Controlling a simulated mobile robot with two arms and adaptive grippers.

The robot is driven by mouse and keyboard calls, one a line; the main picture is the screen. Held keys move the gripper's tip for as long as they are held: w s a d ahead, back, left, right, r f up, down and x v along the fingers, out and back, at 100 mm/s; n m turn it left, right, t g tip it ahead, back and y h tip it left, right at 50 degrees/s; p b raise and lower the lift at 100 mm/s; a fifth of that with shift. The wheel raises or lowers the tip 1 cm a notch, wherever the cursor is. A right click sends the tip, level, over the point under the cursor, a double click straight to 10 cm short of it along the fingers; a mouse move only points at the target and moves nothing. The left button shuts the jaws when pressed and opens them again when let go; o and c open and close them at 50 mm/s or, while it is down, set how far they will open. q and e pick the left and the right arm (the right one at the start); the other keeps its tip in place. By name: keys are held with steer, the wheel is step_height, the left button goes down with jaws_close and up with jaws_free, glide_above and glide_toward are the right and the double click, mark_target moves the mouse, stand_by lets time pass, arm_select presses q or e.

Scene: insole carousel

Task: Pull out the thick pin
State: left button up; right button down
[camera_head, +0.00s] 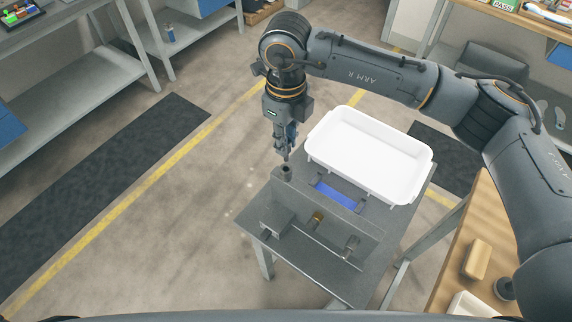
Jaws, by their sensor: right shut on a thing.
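My right gripper (286,154) hangs straight down over the left back part of the grey metal fixture (333,209). Its fingers are shut on the thick pin (286,171), a short dark upright cylinder at the fixture's left end. The fingers hide part of the pin's top, and I cannot tell how deep it sits. A brass-coloured piece (317,219) and a grey cylindrical piece (350,246) lie lower on the fixture. My left gripper is not in view.
A white tray (415,193) stands just right of the gripper, with a blue part (336,195) below its front edge. A wooden table (484,220) with a tan block (476,259) is at right. The floor to the left is open.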

steer(key=shift+r+p, duration=0.9)
steer(key=shift+r, duration=2.2)
